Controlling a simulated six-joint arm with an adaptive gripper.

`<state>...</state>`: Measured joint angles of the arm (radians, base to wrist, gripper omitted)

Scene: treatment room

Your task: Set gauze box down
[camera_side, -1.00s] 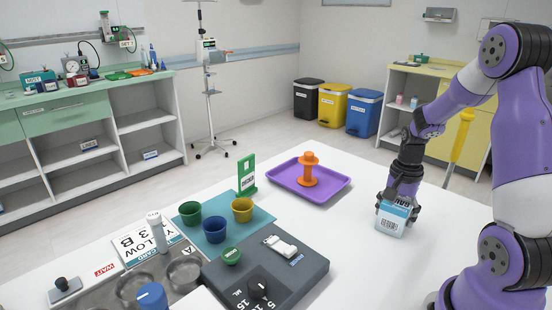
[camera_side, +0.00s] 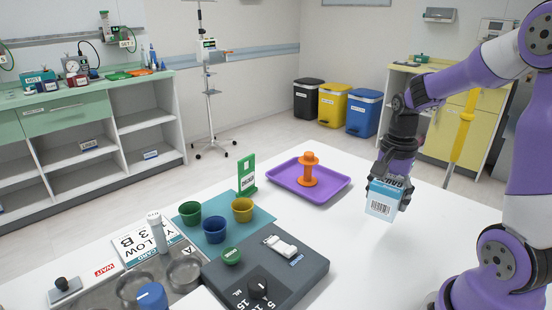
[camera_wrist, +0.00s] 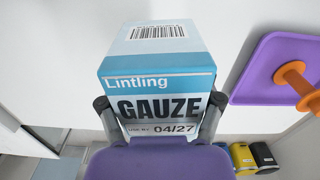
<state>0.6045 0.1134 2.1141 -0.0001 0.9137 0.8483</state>
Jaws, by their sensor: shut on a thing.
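The gauze box (camera_side: 381,205) is white and blue with a barcode, and it is held over the right part of the white table. My gripper (camera_side: 391,176) is shut on it from above and behind, one finger on each side. The box is slightly tilted in the side view. Whether its lower edge touches the table is hard to tell. In the wrist view the gauze box (camera_wrist: 160,75) fills the middle, with its name and date facing the camera. My gripper's fingers (camera_wrist: 158,118) press on its two sides.
A purple tray (camera_side: 335,191) with an orange spool (camera_side: 309,172) stands left of the box. A grey dosing board (camera_side: 310,268), cups on a teal mat (camera_side: 215,240) and a green stand (camera_side: 246,175) lie further left. The table (camera_side: 400,262) in front of the box is clear.

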